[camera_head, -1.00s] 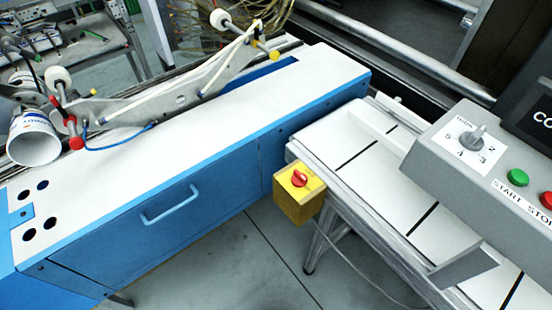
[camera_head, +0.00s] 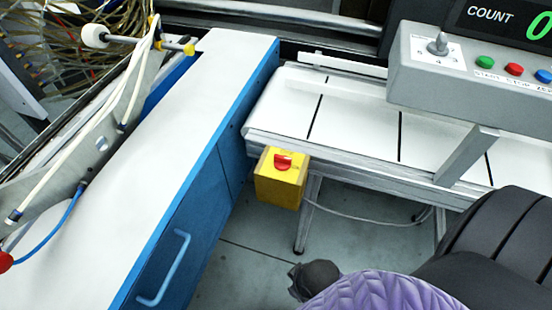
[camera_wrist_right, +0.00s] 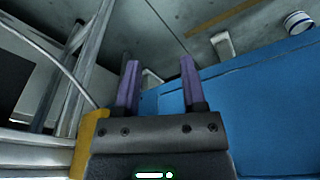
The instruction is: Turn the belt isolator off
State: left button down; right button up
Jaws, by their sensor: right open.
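The belt isolator (camera_head: 280,188) is a yellow box on the near left end of the conveyor frame in the head view. Its red knob (camera_head: 283,161) lies roughly crosswise on the top face; I cannot read its marked position. In the right wrist view my right gripper (camera_wrist_right: 160,68) is open, with two purple fingers apart and nothing between them. A yellow edge, apparently the isolator box (camera_wrist_right: 89,145), shows left of the gripper body; the knob is hidden there. My right arm enters the head view at lower right, below the box. My left gripper is out of view.
The conveyor (camera_head: 360,128) runs right from the box, with a grey control panel (camera_head: 470,65) above it. A blue cabinet (camera_head: 190,235) stands close on the left. A cable (camera_head: 365,218) hangs below the conveyor. Open floor (camera_head: 245,275) lies in front.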

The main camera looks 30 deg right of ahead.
jog(key=w+a+r+n+y+b, duration=0.1)
jog(key=w+a+r+b, duration=0.2)
jog(key=w+r, duration=0.3)
notch_tip(320, 180, up, 17)
jog(key=n+g+h, duration=0.1)
jog(key=n+g, duration=0.1)
jog(key=n, duration=0.3)
send_over(283, 157)
notch_tip(283, 157, down, 9)
jog(key=b, duration=0.5)
jog(key=shift+f, duration=0.15)
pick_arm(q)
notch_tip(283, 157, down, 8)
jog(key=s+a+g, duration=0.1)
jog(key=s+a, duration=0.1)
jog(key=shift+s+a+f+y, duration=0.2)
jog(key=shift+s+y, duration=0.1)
pick_arm(e)
jog(key=c, duration=0.7)
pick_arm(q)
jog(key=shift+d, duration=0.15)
pick_arm(e)
grip_shut()
